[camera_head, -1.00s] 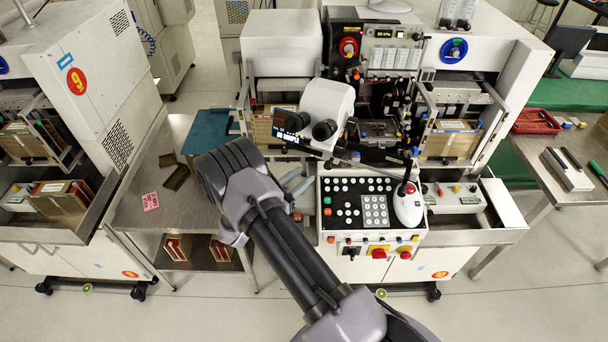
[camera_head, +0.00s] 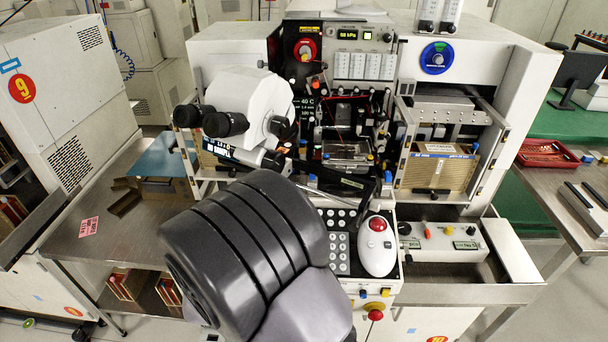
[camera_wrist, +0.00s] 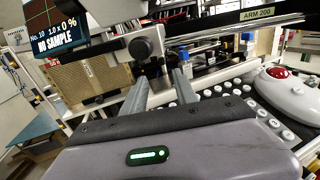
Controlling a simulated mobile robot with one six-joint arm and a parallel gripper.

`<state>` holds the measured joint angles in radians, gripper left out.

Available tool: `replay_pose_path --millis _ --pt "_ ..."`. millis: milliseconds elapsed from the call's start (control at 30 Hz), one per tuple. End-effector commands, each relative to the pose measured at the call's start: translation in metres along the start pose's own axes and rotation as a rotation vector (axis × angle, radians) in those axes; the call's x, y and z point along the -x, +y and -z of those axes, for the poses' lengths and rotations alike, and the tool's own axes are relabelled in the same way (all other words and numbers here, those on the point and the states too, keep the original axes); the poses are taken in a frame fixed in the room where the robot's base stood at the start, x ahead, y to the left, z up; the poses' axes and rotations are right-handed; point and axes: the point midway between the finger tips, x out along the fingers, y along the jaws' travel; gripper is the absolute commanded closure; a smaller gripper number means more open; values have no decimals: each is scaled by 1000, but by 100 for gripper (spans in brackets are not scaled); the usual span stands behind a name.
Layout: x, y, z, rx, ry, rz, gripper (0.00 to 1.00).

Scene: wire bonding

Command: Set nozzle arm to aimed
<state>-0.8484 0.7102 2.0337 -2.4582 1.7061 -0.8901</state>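A dark bar labelled "ARM 200" (camera_wrist: 222,24) runs across the upper right of the wrist view. I cannot tell for sure whether it is the nozzle arm. In the wrist view my gripper (camera_wrist: 161,78) has two grey fingers pointing away, apart from each other with nothing held between them. The fingertips are below a black round knob (camera_wrist: 140,48) and the left part of the bar; I see no clear contact. In the head view the fingers are hidden behind my dark arm link.
The white microscope (camera_head: 250,105) stands at the machine's left front. A white mouse-like controller with a red ball (camera_head: 377,245) sits on the button panel (camera_head: 340,255). A brown magazine (camera_head: 440,167) is at the right. Open floor lies at the lower left.

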Motion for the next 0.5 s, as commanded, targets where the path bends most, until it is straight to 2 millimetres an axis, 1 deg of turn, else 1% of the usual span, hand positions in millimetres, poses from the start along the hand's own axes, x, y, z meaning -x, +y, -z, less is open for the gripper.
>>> replay_pose_path --millis 33,100,200,300,400,500 --pt "-16 -2 5 -2 -1 6 65" --pt "-38 -2 5 -3 -2 7 65" --pt "-67 -2 5 -3 -2 6 65" --pt "-92 -2 5 -1 -1 5 65" --pt "-111 -2 4 -1 -1 5 65" --pt "-124 -1 3 -1 0 3 65"
